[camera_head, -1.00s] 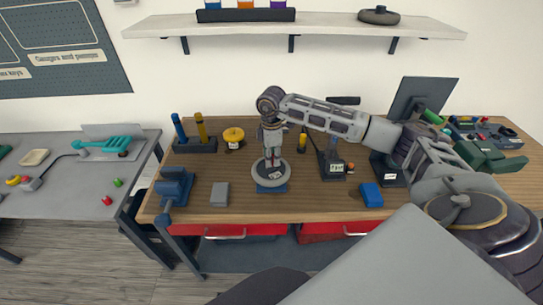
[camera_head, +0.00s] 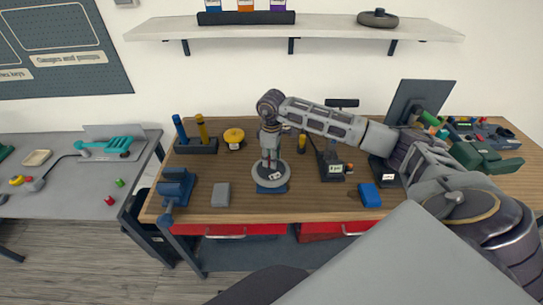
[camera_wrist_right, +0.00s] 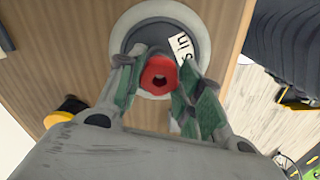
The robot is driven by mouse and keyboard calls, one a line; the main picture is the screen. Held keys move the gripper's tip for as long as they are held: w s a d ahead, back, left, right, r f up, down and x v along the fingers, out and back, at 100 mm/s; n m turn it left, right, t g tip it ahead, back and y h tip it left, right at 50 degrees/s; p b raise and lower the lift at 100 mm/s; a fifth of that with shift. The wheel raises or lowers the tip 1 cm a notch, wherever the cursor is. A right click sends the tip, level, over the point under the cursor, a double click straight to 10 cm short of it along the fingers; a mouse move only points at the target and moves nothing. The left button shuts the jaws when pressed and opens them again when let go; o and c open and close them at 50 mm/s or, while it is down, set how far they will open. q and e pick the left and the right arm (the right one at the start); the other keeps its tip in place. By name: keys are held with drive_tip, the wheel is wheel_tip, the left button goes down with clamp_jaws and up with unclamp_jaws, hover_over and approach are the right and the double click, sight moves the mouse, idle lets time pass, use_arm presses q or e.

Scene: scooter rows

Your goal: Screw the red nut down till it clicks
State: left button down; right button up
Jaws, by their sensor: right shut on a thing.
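The red nut (camera_wrist_right: 158,76) shows in the right wrist view between the fingers of my right gripper (camera_wrist_right: 157,82). In the head view my right gripper (camera_head: 270,163) points straight down over this round base (camera_head: 258,181), which stands on a blue block. The nut is hidden there by the gripper. My left gripper is not in view.
On the wooden bench (camera_head: 320,205), a grey block (camera_head: 220,195) and a blue vise (camera_head: 175,187) stand left. A yellow round part (camera_head: 234,137) is behind. A black stand with a display (camera_head: 331,165) and a blue box (camera_head: 370,195) stand right.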

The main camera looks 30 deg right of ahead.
drive_tip(key=shift+w+a+r+m+p, duration=0.2)
drive_tip(key=shift+r+m+p, duration=0.1)
drive_tip(key=shift+p, duration=0.1)
drive_tip(key=shift+d+f+m+p, duration=0.1)
drive_tip(key=shift+d+m+p, duration=0.05)
drive_tip(key=shift+m+p, duration=0.15)
drive_tip(key=shift+c, duration=0.2)
drive_tip(key=o, duration=1.1)
drive_tip(key=shift+s+d+f, duration=0.1)
drive_tip(key=shift+f, duration=0.05)
drive_tip(key=shift+r, duration=3.75)
